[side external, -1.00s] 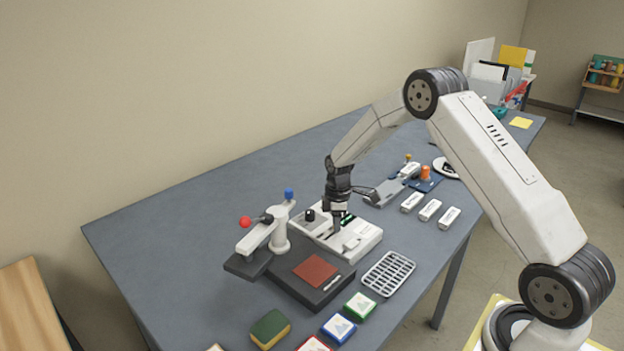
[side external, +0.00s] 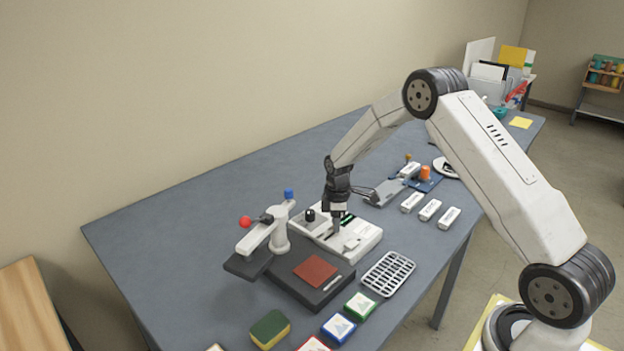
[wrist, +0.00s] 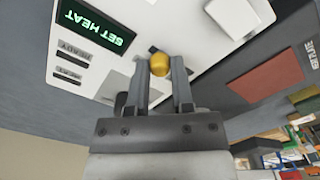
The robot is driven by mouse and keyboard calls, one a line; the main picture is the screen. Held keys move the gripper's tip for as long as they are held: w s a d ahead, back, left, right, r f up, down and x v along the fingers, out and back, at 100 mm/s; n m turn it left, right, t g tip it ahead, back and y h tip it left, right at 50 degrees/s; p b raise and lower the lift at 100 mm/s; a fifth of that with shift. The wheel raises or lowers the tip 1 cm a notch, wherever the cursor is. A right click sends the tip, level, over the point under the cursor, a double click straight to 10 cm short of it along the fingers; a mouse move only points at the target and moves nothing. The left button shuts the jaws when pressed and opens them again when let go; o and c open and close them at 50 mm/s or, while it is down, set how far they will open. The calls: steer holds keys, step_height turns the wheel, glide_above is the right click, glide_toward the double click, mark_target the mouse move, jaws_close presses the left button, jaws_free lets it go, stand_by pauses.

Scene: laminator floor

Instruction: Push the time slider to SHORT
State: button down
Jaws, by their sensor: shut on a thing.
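The white control box (side external: 365,240) stands on the table with my gripper (side external: 336,229) over its top face. In the wrist view my gripper (wrist: 164,76) has its two fingers closed around a round gold knob (wrist: 159,65) on the box's white panel (wrist: 185,30). A short dark slot edge shows beside the knob; its markings are not readable, and the word SHORT is not seen. The green-lit display (wrist: 95,25) reads SET HEAT. The knob is hidden in the side view.
The press (side external: 280,240) with a red-knobbed handle stands left of the box, with a red-brown sheet (side external: 315,270) on its dark bed. A wire rack (side external: 388,273) lies to the right. Several white blocks (side external: 430,210) and coloured boxes (side external: 339,327) are around. The table's back left is clear.

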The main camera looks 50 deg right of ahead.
mark_target(326, 239)
steer(key=shift+a, duration=2.15)
steer(key=shift+c, duration=2.4)
jaws_free()
steer(key=shift+a, duration=0.1)
steer(key=shift+r, duration=0.15)
steer(key=shift+r, duration=0.3)
step_height(326, 239, up, 7)
